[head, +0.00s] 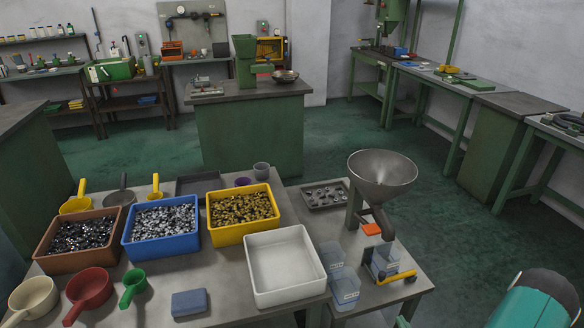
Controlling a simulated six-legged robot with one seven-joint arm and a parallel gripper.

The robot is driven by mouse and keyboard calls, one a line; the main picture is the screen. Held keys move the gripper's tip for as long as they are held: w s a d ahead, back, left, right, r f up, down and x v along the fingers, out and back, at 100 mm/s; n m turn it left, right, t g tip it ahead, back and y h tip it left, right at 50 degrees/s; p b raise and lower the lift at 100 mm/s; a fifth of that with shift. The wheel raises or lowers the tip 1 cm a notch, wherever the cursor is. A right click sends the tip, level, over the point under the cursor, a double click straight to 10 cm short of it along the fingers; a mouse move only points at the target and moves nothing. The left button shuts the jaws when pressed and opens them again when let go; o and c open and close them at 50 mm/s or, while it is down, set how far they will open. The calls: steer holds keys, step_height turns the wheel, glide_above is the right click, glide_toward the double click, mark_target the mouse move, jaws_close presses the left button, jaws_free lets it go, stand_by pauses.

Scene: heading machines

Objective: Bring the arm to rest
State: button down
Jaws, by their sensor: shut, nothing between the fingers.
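A teal, rounded part of my arm (540,300) shows at the bottom right corner, cut off by the picture's edge. It is to the right of the near table and apart from it in the picture. My gripper's fingers do not show in this view. The rest of my arm is also out of the picture.
The near table (225,290) holds a brown bin (50,262), a blue bin (127,250) and a yellow bin (214,236) of small metal parts, an empty white bin (312,290), scoops and a blue block (189,303). A metal funnel (382,172) stands at its right.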

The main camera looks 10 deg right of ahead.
steer(key=w+a+r+n+g+y, duration=0.2)
steer(key=a+r+n+g+y, duration=0.4)
steer(key=a+r+n, duration=0.4)
steer(key=w+a+r+n+g+y, duration=0.3)
steer(key=a+r+n+g+y, duration=0.4)
steer(key=a+r, duration=0.4)
steer(key=s+a+r+n+h, duration=0.4)
steer(key=s+r+n+h, duration=0.3)
steer(key=r+n, duration=0.2)
steer(key=s+a+r+n+h, duration=0.4)
steer(key=s+r+n+h, duration=0.2)
steer(key=r+n, duration=0.3)
step_height(320, 180, up, 2)
steer(key=shift+s+n+t+h, duration=0.3)
steer(key=shift+s+h, duration=0.1)
steer(key=shift+h, duration=0.1)
